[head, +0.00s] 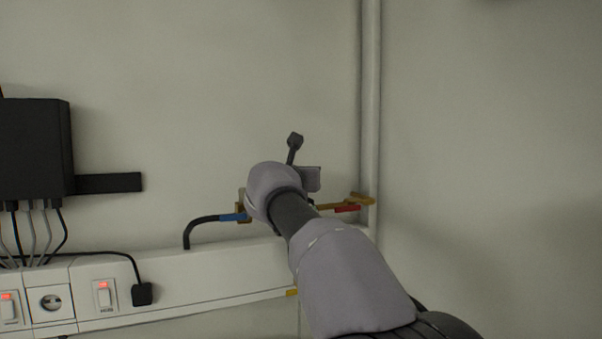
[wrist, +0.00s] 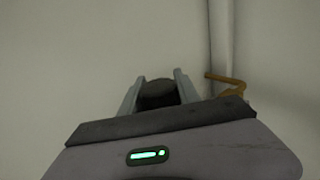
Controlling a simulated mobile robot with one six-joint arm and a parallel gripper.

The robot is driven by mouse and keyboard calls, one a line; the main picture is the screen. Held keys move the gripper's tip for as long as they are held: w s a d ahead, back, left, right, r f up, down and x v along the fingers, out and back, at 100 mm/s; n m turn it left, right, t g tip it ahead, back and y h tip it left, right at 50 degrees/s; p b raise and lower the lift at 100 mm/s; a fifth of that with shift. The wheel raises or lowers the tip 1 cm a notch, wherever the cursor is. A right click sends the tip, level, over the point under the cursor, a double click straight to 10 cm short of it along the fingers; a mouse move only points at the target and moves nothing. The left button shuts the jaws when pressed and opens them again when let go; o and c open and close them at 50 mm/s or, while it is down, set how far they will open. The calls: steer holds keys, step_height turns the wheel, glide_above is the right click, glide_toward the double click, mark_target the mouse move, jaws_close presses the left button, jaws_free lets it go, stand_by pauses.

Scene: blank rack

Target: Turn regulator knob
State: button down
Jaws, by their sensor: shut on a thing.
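In the wrist view, my gripper (wrist: 160,84) has its two grey fingers on either side of a dark round knob (wrist: 158,96), shut on it. Brass fittings show at both sides of my wrist, with a blue-marked hose end (head: 233,217) on the left and a red-marked part (head: 346,208) on the right. A brass lever (head: 357,199) sits at the right by the pipe; it also shows in the wrist view (wrist: 232,82).
A white vertical pipe (head: 370,110) runs in the wall corner close to the right of my wrist. A white trunking with switches (head: 210,275) lies below. A black box (head: 35,150) with cables is at the left.

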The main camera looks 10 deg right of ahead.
steer(key=shift+f, duration=0.2)
steer(key=c, duration=1.1)
jaws_free()
steer(key=shift+w, duration=0.1)
steer(key=shift+o, duration=1.2)
steer(key=shift+w+d, duration=0.1)
steer(key=shift+w, duration=0.05)
steer(key=shift+r, duration=0.1)
steer(key=b+v, duration=0.4)
steer(key=v, duration=1.3)
steer(key=shift+s, duration=0.3)
